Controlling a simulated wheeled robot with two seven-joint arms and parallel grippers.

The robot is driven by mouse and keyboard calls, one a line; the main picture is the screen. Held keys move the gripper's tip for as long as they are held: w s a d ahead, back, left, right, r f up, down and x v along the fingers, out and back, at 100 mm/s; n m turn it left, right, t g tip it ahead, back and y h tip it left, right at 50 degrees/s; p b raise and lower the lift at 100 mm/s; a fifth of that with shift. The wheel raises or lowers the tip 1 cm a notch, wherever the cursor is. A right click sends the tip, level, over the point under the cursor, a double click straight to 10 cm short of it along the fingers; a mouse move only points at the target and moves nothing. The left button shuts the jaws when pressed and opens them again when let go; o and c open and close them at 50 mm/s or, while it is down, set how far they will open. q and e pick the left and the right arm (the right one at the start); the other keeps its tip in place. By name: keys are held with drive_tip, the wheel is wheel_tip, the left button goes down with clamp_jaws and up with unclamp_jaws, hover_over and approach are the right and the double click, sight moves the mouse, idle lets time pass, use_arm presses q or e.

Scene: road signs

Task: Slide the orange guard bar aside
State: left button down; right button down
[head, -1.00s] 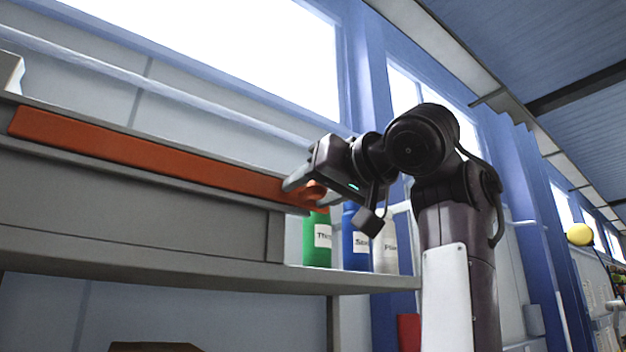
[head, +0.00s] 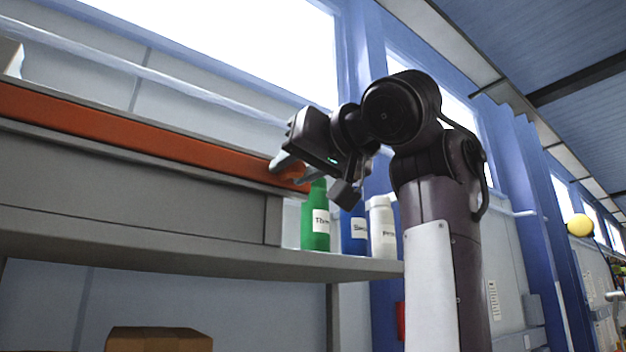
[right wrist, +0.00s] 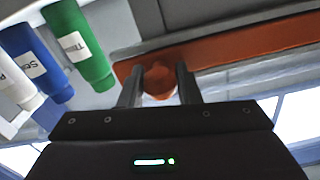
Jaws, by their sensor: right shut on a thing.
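The orange guard bar (head: 130,139) runs along the front top of a grey shelf unit in the head view, from the left edge to my right gripper. My right gripper (head: 287,172) is at the bar's right end, shut on its round orange knob. In the right wrist view the knob (right wrist: 159,80) sits between the two fingers, with the bar (right wrist: 250,48) stretching away to the right. My left gripper does not show in the head view.
A green bottle (head: 315,222), a blue bottle (head: 354,228) and a white bottle (head: 382,227) stand on the grey shelf (head: 200,250) just below and right of my gripper. A cardboard box (head: 158,340) is below the shelf.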

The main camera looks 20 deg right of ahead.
drive_tip(key=shift+s+a+f, duration=0.1)
drive_tip(key=shift+s+a, duration=0.05)
drive_tip(key=shift+a, duration=0.4)
drive_tip(key=shift+d, duration=0.15)
drive_tip(key=c, duration=1.3)
unclamp_jaws()
drive_tip(key=shift+c, duration=0.2)
drive_tip(key=shift+o, duration=1.2)
drive_tip(key=shift+a, duration=0.3)
